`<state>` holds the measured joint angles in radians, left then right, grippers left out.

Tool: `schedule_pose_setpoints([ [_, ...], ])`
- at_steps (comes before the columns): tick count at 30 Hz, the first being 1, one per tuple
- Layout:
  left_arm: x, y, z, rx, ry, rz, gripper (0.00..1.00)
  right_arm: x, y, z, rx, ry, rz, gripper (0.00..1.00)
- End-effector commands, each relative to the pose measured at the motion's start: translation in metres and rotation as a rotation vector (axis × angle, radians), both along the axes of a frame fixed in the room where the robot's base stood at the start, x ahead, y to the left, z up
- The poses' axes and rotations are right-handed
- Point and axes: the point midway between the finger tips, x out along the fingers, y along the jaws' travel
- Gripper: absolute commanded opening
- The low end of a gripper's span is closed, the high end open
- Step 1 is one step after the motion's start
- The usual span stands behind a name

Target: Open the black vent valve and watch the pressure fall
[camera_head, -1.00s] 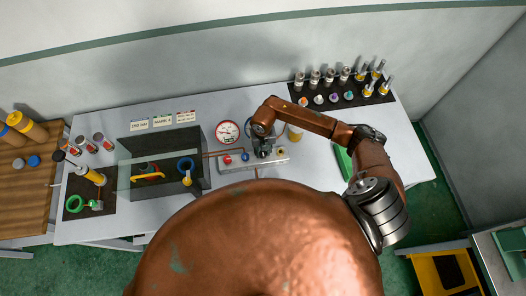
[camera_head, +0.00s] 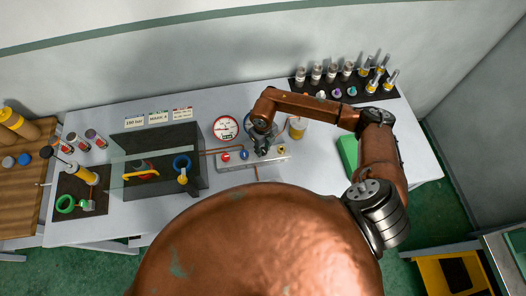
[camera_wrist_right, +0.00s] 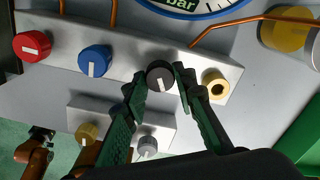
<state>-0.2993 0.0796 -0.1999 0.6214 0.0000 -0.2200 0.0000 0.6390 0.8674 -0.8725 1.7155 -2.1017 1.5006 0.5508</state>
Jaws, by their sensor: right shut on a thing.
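The black vent valve (camera_wrist_right: 161,84) is a round knob with a white pointer mark on a pale manifold block (camera_head: 229,166). In the right wrist view its mark points down the picture. My right gripper (camera_head: 263,150) is shut on this knob, with one finger on each side (camera_wrist_right: 162,76), and largely hides it in the head view.
Copper pipes run nearby. A dark clear-fronted box (camera_head: 160,185) stands left, a bottle rack (camera_head: 350,95) back right.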

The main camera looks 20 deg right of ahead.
Motion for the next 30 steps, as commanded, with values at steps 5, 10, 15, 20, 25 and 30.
schedule_pose_setpoints([
  [5, -0.002, 0.000, -0.028, 0.000, 0.003, 0.000, 0.40, 0.001, -0.001, -0.005, -0.001, -0.003, 0.169, 0.01],
  [10, -0.003, 0.000, -0.049, 0.000, 0.006, 0.000, 0.40, 0.001, -0.001, -0.005, -0.002, -0.004, 0.330, 0.01],
  [15, -0.005, 0.000, -0.069, 0.000, 0.009, 0.000, 0.40, 0.001, 0.000, -0.005, -0.001, -0.002, 0.484, 0.01],
  [20, -0.007, 0.000, -0.085, 0.000, 0.012, 0.000, 0.40, 0.001, 0.000, -0.004, 0.000, -0.002, 0.612, 0.01],
  [25, -0.009, 0.000, -0.097, 0.000, 0.015, 0.000, 0.40, 0.001, 0.000, -0.003, 0.000, -0.002, 0.717, 0.01],
  [30, -0.010, 0.000, -0.105, 0.000, 0.017, 0.000, 0.40, 0.000, 0.000, -0.002, 0.001, -0.002, 0.788, 0.01],
])
